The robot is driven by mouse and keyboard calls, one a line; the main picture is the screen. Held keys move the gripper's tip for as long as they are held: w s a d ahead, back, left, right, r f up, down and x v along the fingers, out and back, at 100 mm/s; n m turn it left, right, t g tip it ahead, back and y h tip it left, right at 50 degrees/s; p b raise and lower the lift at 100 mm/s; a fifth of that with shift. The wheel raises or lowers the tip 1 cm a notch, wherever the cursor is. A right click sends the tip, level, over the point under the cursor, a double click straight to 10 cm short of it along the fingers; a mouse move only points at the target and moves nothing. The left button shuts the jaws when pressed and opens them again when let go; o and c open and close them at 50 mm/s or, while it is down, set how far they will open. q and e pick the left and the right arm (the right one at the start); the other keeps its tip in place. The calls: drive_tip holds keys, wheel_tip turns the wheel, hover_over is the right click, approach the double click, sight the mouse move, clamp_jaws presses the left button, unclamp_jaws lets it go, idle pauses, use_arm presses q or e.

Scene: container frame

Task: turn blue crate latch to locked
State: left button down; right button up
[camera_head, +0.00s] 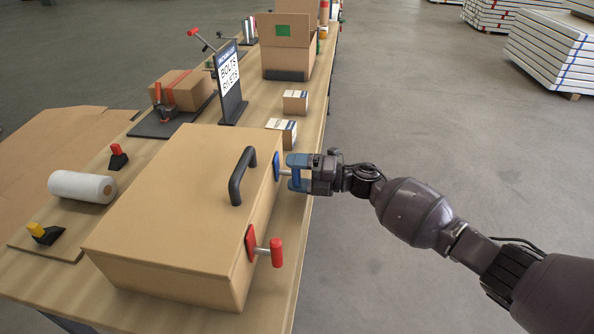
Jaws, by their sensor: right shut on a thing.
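A large tan crate (170,198) with a black handle (242,176) on its lid stands on the wooden table. A blue latch (277,166) is on the crate's right side, toward the far end. My right gripper (293,172) comes in from the right and is shut on the blue latch's lever, which sticks out from the crate; its fingers hide most of the lever. My left gripper is not in view.
A red latch (268,249) with a red-tipped lever sticks out on the same side, nearer. Small boxes (283,128) and a sign (228,82) stand behind the crate. A white roll (82,187) lies at left.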

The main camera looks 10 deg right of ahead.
drive_tip(key=shift+m+p, duration=0.3)
drive_tip(key=shift+m, duration=0.5)
drive_tip(key=o, duration=0.8)
drive_tip(key=v, duration=1.1)
